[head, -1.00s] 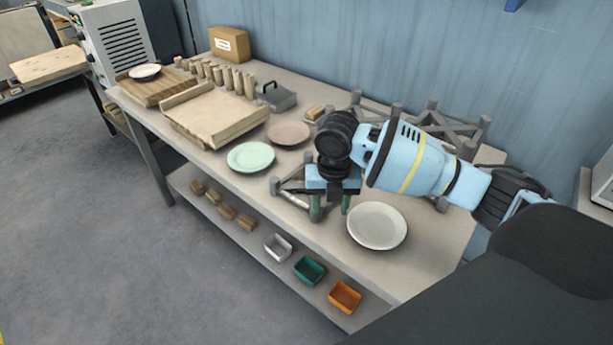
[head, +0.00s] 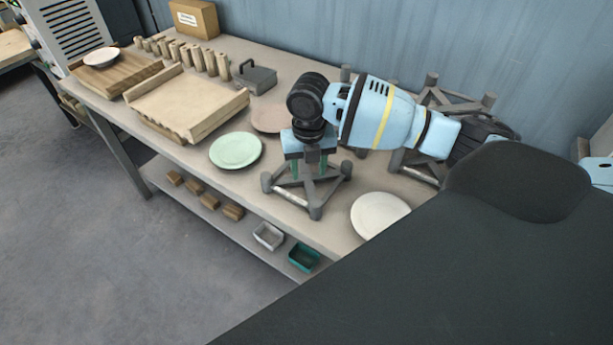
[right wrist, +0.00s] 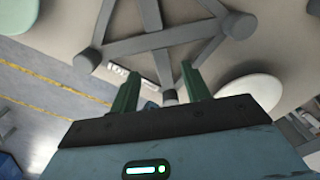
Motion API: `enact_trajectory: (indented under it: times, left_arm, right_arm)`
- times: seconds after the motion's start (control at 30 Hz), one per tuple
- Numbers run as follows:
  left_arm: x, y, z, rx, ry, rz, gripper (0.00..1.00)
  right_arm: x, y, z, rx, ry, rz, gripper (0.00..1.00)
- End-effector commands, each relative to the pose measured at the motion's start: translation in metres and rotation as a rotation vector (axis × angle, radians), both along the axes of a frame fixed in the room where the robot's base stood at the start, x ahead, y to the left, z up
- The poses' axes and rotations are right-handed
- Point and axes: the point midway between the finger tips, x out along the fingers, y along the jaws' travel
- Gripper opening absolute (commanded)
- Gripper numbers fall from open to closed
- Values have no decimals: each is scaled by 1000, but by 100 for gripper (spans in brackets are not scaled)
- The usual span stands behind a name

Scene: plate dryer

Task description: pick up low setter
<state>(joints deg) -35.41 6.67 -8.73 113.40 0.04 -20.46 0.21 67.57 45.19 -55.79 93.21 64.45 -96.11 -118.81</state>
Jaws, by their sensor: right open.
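The low setter (head: 315,188) is a grey three-armed frame with short round posts, standing near the front edge of the table. In the right wrist view its bars (right wrist: 165,40) spread across the top, with round post ends at its corners. My right gripper (head: 309,172) has green fingers pointing down over the setter. In the right wrist view the fingers (right wrist: 158,80) are apart, with a bar of the setter beyond and between them. I cannot tell whether they touch it. The left gripper is not in view.
A white plate (head: 380,215) lies right of the setter, a green plate (head: 236,150) left and a pinkish plate (head: 268,118) behind. Taller grey frames (head: 432,100) stand behind my right arm.

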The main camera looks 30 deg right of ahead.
Motion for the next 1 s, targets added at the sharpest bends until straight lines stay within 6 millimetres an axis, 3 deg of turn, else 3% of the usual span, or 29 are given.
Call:
enact_trajectory:
  times: [0.17, 0.5, 0.8, 1.0]
  left_arm:
    - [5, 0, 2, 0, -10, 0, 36]
    - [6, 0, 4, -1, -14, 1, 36]
    - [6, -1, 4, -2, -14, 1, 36]
    - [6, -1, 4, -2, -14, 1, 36]
  right_arm:
    - [0, 0, -5, 0, 0, 0, 47]
    - [0, -2, -47, 1, 0, 0, 47]
    - [0, -2, -51, 0, -2, 0, 47]
    - [0, -3, -51, 0, -2, 0, 22]
